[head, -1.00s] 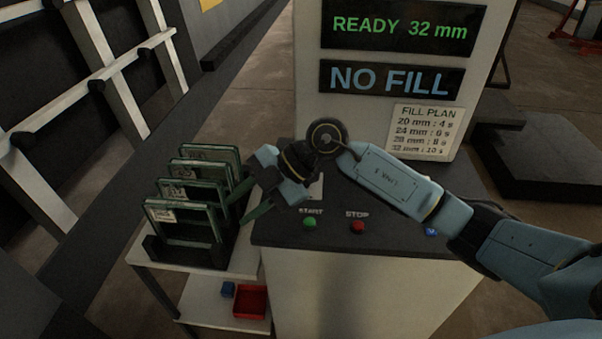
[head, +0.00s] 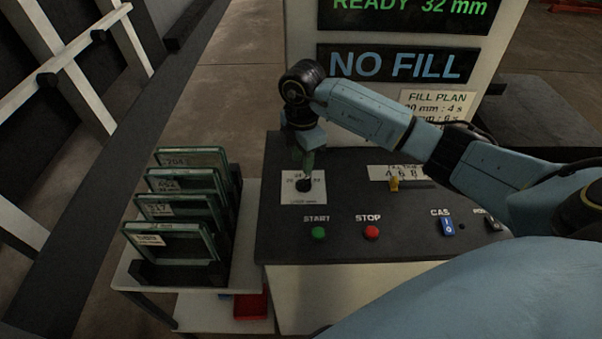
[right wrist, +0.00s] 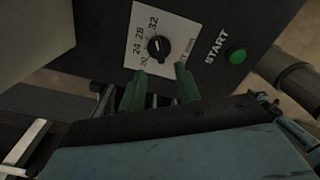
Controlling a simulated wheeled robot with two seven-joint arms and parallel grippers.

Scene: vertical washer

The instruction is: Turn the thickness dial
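The thickness dial is a small black knob (head: 304,185) on a white plate with numbers, at the back left of the dark control panel. It also shows in the right wrist view (right wrist: 158,48), with 20, 24, 28 and 32 printed around it. My right gripper (head: 307,160) points down just above the dial. In the right wrist view its two green fingers (right wrist: 159,88) are spread apart with nothing between them, short of the knob. The display (head: 410,6) reads READY 32 mm. My left gripper is not in view.
The panel also carries a green START button (head: 318,233), a red STOP button (head: 371,232), a yellow slider (head: 394,184) and a blue switch (head: 447,227). A rack of several glass panes (head: 178,240) stands left of the panel. A NO FILL sign (head: 400,65) is behind.

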